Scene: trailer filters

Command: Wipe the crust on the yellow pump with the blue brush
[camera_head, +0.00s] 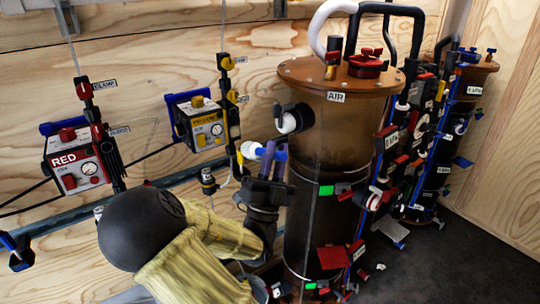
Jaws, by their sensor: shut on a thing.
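The yellow pump (203,121) is a boxy unit with a yellow front, a gauge and a yellow knob, mounted on the wooden wall at centre left. I cannot make out the crust on it at this size. My gripper (269,168) is just right of and below the pump, in front of the large brown cylinder. It is shut on the blue brush (257,152), of which a small blue and white part shows at the jaws. The rest of the brush is hidden by the fingers. The brush appears apart from the pump's front.
A red pump (75,162) with hoses hangs on the wall at left. The brown cylinder (335,120) labelled AIR stands close right of my gripper. Valves and tubes crowd its right side. A second cylinder (468,80) stands at far right. Dark floor (440,265) lies at lower right.

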